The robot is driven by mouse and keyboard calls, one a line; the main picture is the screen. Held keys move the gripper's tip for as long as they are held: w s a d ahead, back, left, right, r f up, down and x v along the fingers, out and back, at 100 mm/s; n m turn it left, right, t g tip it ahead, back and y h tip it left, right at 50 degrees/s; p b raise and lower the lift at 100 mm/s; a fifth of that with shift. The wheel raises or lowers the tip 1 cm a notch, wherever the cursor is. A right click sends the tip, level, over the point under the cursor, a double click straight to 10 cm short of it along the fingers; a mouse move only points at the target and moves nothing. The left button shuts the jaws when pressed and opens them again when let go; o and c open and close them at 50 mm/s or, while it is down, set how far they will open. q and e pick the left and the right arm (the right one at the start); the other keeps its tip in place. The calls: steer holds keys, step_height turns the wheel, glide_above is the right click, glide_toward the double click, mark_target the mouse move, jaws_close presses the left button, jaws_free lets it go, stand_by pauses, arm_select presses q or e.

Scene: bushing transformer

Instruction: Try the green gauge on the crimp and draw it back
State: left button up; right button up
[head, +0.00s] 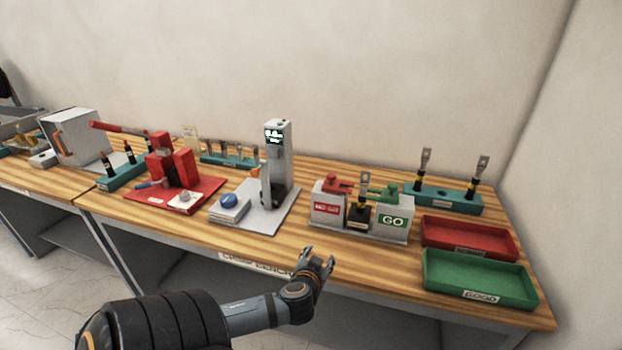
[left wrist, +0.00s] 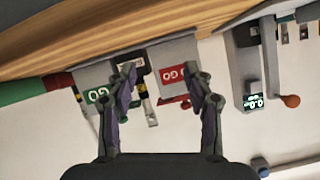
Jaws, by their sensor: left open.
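The green gauge (head: 382,192) lies on top of the white GO block (head: 393,222) in the head view. The red gauge (head: 342,182) lies on the NO GO block (head: 328,207) to its left. Between the blocks stands an upright lug with its crimp (head: 363,190), in a dark holder (head: 359,214). My left gripper (head: 317,257) is open and empty, in front of the bench edge and short of the blocks. In the left wrist view, upside down, the gripper's fingers (left wrist: 158,76) spread before the GO block (left wrist: 92,76) and the NO GO block (left wrist: 180,54). The green gauge is mostly hidden there.
A red tray (head: 470,252) and a green GOOD tray (head: 436,284) sit at the right. A teal rack (head: 446,202) with two lugs stands behind them. A grey tester (head: 278,165) and a red press (head: 172,165) stand left. The bench front edge lies close to my arm.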

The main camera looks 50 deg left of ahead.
arm_select(q)
steer(key=shift+s+f+g, duration=0.3)
steer(key=shift+f, duration=0.1)
steer(key=shift+d, duration=0.1)
steer(key=s+d+f+m+g+h, duration=0.25)
steer(key=s+d, duration=0.35)
steer(key=d, duration=0.3)
steer(key=s+d+f+m+g+h, duration=0.2)
steer(key=s+d+f+g+h, duration=0.2)
steer(key=s+d, duration=0.3)
step_height(320, 180, down, 27)
steer(key=s+a+g, duration=0.2)
steer(key=s+f, duration=1.4)
steer(key=s, duration=0.4)
steer(key=shift+a+f+g, duration=0.15)
steer(key=shift+a+g, duration=0.2)
steer(key=shift+a, duration=0.1)
